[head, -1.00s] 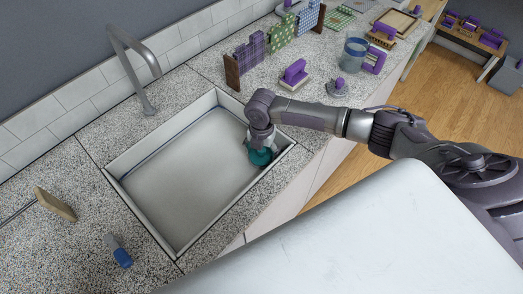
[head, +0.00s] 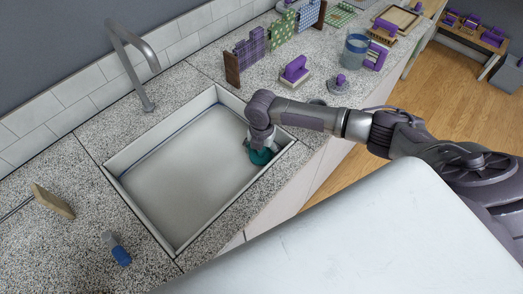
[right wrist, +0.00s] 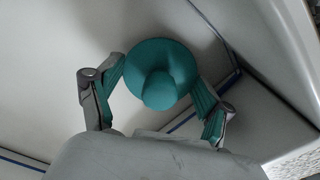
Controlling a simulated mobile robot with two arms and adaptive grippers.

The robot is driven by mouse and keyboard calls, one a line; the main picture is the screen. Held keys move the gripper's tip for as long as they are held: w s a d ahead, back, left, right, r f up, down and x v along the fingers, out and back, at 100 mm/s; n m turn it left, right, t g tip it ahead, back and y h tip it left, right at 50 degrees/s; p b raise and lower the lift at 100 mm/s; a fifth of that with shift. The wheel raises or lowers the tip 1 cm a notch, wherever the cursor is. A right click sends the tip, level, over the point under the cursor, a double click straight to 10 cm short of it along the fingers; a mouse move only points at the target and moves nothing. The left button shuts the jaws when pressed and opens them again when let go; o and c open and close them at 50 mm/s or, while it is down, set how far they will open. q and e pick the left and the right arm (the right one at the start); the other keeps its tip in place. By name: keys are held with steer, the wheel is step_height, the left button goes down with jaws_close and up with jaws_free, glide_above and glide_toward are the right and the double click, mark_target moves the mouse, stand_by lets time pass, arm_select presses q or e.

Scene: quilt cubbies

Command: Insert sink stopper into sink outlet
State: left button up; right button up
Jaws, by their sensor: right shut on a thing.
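The sink stopper is a round teal piece with a rounded knob in the right wrist view (right wrist: 165,52). In the head view its teal edge (head: 261,157) shows low in the right end of the sink. My right gripper (right wrist: 160,84) is shut on the stopper's knob, a finger on either side; in the head view the gripper (head: 260,147) reaches down into the sink (head: 185,175). The sink outlet is not visible; whether the stopper touches the sink floor cannot be told. My left gripper is not in view.
A grey tap (head: 135,65) stands behind the sink. A blue-handled brush (head: 118,250) and a wooden block (head: 53,201) lie on the left counter. A rack with cloths (head: 265,45), a purple-handled block (head: 295,70) and a jar (head: 355,50) stand to the right.

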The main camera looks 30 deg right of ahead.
steer(key=o, duration=1.2)
step_height(320, 180, up, 12)
